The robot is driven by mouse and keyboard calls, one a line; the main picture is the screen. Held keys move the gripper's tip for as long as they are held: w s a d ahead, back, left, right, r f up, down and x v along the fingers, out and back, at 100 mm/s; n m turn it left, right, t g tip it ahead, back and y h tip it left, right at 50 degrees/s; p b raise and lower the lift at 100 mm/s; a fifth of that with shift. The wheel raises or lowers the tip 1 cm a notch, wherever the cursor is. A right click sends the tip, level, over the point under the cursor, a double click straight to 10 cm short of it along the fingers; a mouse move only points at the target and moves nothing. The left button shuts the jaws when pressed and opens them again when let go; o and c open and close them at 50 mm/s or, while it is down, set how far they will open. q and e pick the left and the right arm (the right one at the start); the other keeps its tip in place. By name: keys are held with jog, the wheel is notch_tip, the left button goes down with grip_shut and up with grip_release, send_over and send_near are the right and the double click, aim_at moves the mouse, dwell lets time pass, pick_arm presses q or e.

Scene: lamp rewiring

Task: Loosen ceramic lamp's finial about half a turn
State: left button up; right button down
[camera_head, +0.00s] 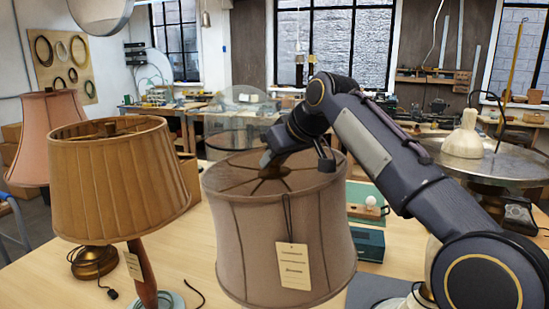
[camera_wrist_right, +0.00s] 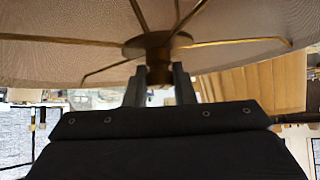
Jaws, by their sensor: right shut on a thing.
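A large taupe drum shade (camera_head: 275,235) with a hanging paper tag (camera_head: 293,266) stands at the centre in the head view. The lamp body under it is hidden. Its brass spokes meet at a hub, which shows in the right wrist view (camera_wrist_right: 157,42). My right gripper (camera_head: 268,165) reaches over the shade's top to this centre. In the right wrist view its two fingers (camera_wrist_right: 158,80) stand on either side of the small dark brass finial (camera_wrist_right: 158,66) at the hub and are shut on it. The finial is mostly hidden in the head view. My left gripper is not in view.
A tan pleated lamp (camera_head: 115,175) stands close on the left, with a pink-shaded lamp (camera_head: 48,135) behind it. A teal box (camera_head: 368,244) lies on the table right of the taupe shade.

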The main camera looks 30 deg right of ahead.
jog(key=n+g+y, duration=0.1)
jog(key=n+y, duration=0.2)
jog(key=n, duration=0.1)
jog(key=shift+w+d, duration=0.1)
jog(key=n+g+y, duration=0.2)
jog(key=n, duration=0.2)
jog(key=shift+n+y, duration=0.3)
jog(key=shift+g, duration=0.3)
jog(key=c, duration=1.2)
grip_release()
